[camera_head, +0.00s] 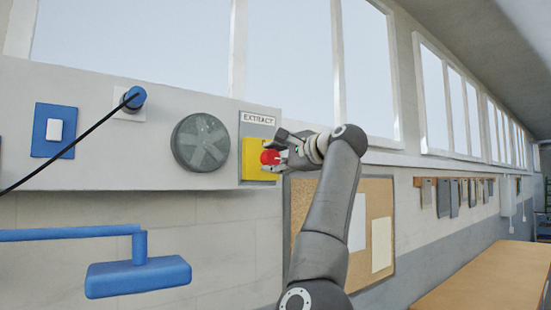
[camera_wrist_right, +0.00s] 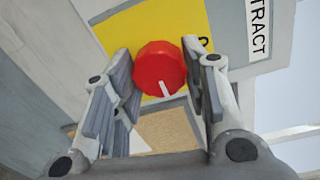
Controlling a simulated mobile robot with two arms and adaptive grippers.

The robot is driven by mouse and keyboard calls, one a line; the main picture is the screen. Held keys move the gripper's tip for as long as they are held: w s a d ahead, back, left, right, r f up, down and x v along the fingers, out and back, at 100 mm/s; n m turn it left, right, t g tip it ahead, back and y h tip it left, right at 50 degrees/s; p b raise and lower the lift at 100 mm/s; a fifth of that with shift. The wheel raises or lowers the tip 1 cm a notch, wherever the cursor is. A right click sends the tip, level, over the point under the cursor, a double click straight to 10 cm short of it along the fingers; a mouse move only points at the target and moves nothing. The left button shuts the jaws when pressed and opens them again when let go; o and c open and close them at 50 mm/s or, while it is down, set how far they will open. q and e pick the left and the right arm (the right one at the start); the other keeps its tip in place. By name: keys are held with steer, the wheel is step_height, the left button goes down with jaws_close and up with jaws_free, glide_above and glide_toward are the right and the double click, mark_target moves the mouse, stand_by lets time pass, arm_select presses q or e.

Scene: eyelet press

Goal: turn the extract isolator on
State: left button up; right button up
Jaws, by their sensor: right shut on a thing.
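The extract isolator is a red rotary knob (camera_head: 268,158) on a yellow plate (camera_head: 248,172), under a label reading EXTRACT (camera_head: 258,119), on the wall panel. In the right wrist view the red knob (camera_wrist_right: 160,68) has a white pointer mark on its face, toward the lower part of the picture. My right gripper (camera_head: 279,157) is at the knob, with its fingers on either side. The same right gripper (camera_wrist_right: 165,80) is shut on the knob in the wrist view. A dark character on the yellow plate (camera_wrist_right: 120,35) is partly hidden by a finger. My left gripper is not in view.
A round grey vent (camera_head: 200,142) is left of the isolator. Further left are a blue-framed switch (camera_head: 54,130) and a blue plug (camera_head: 133,98) with a black cable. A blue lamp-like fixture (camera_head: 138,275) juts out lower left. A corkboard (camera_head: 372,200) hangs below.

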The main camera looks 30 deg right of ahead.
steer(key=o, duration=1)
steer(key=shift+d, duration=0.1)
steer(key=shift+o, duration=0.2)
steer(key=s, duration=1.2)
steer(key=shift+d+r, duration=0.3)
steer(key=shift+d, duration=0.15)
